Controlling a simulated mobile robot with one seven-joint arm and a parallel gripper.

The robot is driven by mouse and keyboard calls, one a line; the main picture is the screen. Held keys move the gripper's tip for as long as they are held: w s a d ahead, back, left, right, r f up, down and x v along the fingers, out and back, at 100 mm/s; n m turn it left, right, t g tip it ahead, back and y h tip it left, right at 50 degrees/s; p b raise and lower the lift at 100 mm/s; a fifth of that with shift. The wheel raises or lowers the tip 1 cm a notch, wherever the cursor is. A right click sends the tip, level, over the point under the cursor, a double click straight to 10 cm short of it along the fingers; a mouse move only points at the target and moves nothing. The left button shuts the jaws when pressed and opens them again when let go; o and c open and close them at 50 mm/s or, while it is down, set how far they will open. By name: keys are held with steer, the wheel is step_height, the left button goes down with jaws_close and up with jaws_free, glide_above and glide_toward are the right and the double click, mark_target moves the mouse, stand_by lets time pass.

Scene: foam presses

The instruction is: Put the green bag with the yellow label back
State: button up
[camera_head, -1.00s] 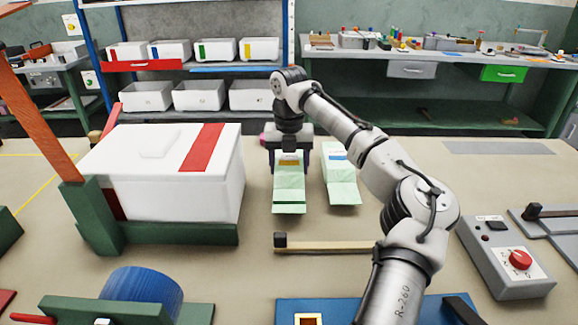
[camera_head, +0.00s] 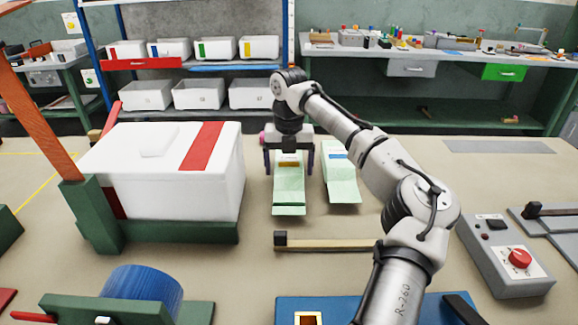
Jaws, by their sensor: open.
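The green bag with the yellow label (camera_head: 289,190) lies flat on the table, right of the white box. Its yellow label (camera_head: 288,160) shows at its far end. My gripper (camera_head: 289,169) is open above that far end, with one finger on each side of the bag. Whether the fingers touch the table or the bag I cannot tell. A second pale green bag (camera_head: 342,184), with a blue label, lies just to the right, close to my right finger.
A white box with a red stripe (camera_head: 170,170) stands in a green frame at left. A wooden bar with a black end (camera_head: 325,245) lies in front of the bags. A control box with a red button (camera_head: 508,255) is at right. Shelves with white bins (camera_head: 200,95) stand behind.

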step_height(320, 180, up, 12)
steer(key=shift+p, duration=0.3)
